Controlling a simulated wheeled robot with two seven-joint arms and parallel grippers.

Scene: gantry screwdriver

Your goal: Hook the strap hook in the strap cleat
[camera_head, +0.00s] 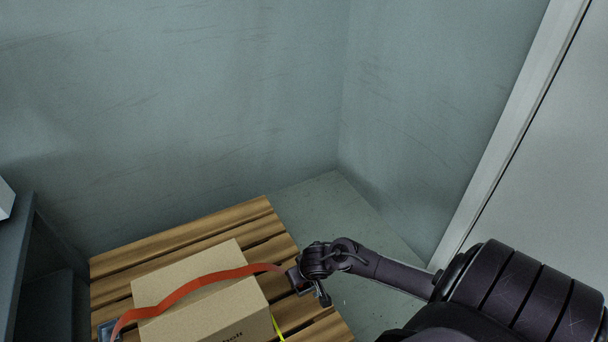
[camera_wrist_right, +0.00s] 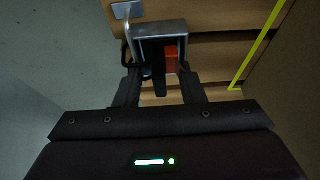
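An orange strap (camera_head: 190,288) runs across a cardboard box (camera_head: 205,285) to my right gripper (camera_head: 300,282) at the pallet's right edge. In the right wrist view, the strap hook (camera_wrist_right: 160,28), a grey metal frame with orange strap (camera_wrist_right: 171,52) inside it, sits between the two fingers of my right gripper (camera_wrist_right: 160,88). The fingers appear closed against its sides. A small pale metal plate (camera_wrist_right: 127,10), seemingly the strap cleat, shows just beyond the frame's upper left. A thin bent rod lies between them; whether it is engaged cannot be told. My left gripper is out of view.
The box stands on a slatted wooden pallet (camera_head: 180,237). A grey metal part (camera_head: 107,329) is at the strap's left end. A yellow band (camera_head: 278,328) runs by the box's right side. Walls stand behind; bare floor (camera_head: 335,210) lies right of the pallet.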

